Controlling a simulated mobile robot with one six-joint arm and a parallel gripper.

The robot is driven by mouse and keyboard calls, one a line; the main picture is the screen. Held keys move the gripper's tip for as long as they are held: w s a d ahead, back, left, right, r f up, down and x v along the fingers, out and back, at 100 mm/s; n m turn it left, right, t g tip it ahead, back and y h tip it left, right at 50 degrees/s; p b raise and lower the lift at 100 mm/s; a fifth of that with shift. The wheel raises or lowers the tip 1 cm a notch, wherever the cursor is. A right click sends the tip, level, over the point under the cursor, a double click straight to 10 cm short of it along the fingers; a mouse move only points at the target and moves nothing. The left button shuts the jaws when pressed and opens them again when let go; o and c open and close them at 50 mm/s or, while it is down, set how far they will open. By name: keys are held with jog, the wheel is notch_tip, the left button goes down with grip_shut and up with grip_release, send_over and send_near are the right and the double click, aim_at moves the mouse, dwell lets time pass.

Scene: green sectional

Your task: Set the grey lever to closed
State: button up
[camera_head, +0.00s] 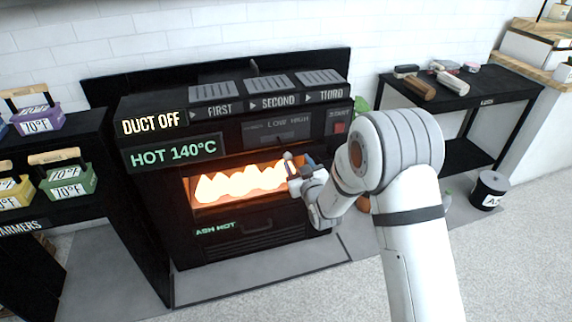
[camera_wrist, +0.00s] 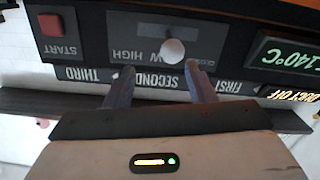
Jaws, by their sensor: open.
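The grey lever shows in the wrist view as a pale round knob (camera_wrist: 173,51) in front of a grey panel marked LOW and HIGH, with a faint, partly hidden word to the right. The knob covers part of LOW, so its exact setting is hard to tell. The knob appears between the fingertips, nearer the right one; contact cannot be told.
The red START button (camera_head: 340,127) is right of the lever panel. The oven opening (camera_head: 240,185) glows orange below, and a display (camera_head: 175,151) reads HOT 140°C. A black side table (camera_head: 462,95) holds several items. A black shelf with coloured baskets (camera_head: 68,182) stands left.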

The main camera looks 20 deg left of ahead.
aim_at(285, 152)
jog(key=shift+s+a+f, duration=0.25)
jog(key=shift+a+f, duration=0.3)
jog(key=shift+f, duration=0.15)
jog(key=shift+a+y, duration=0.25)
jog(key=shift+y, duration=0.05)
jog(key=b+x, duration=0.1)
jog(key=x, duration=0.6)
jog(key=shift+w+a+r, duration=0.1)
jog(key=shift+w+a, duration=0.05)
jog(key=shift+w, duration=0.05)
jog(key=shift+c, duration=0.3)
grip_shut()
